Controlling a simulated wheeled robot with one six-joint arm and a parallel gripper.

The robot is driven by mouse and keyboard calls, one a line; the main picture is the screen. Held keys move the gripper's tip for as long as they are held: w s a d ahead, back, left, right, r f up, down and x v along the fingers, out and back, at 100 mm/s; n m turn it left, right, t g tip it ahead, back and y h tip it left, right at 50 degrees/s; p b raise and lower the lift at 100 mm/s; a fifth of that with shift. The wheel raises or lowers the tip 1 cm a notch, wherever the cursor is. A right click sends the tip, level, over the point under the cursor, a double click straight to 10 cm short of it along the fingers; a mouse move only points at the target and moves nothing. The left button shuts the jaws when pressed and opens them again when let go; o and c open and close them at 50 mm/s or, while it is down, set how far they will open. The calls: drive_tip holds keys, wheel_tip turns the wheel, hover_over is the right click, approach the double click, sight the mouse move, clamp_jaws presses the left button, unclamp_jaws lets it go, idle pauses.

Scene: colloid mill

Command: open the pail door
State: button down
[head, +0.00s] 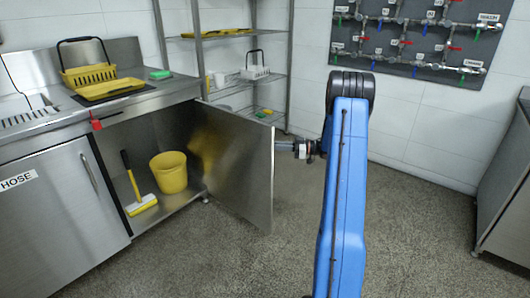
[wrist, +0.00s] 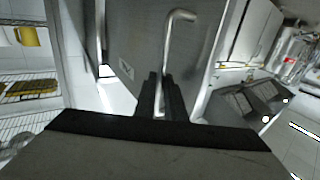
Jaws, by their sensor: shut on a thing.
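The pail door (head: 245,165) is a steel cabinet door, swung wide open with its edge toward the right. A yellow pail (head: 168,173) stands inside the open compartment. My gripper (head: 304,150) is at the outer face of the door. In the wrist view the door (wrist: 130,35) fills the top middle, with a bent bar handle (wrist: 172,50) and a small label. My gripper's dark fingers (wrist: 161,95) are shut on the lower part of this handle. The handle is hidden behind the door in the head view.
The closed hose door (head: 55,205) is on the left. The counter above holds a yellow basket (head: 88,75) and tray. A wire shelf stands behind the open door. Bare floor lies in front, with a steel unit (head: 505,190) at right.

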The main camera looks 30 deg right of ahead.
drive_tip(key=shift+w+d, duration=0.55)
drive_tip(key=shift+d, duration=0.3)
drive_tip(key=c, duration=1.8)
unclamp_jaws()
drive_tip(key=shift+w+a, duration=0.1)
drive_tip(key=shift+a, duration=0.05)
drive_tip(key=shift+s+d, duration=0.2)
drive_tip(key=v, duration=1.7)
drive_tip(key=shift+d, duration=0.1)
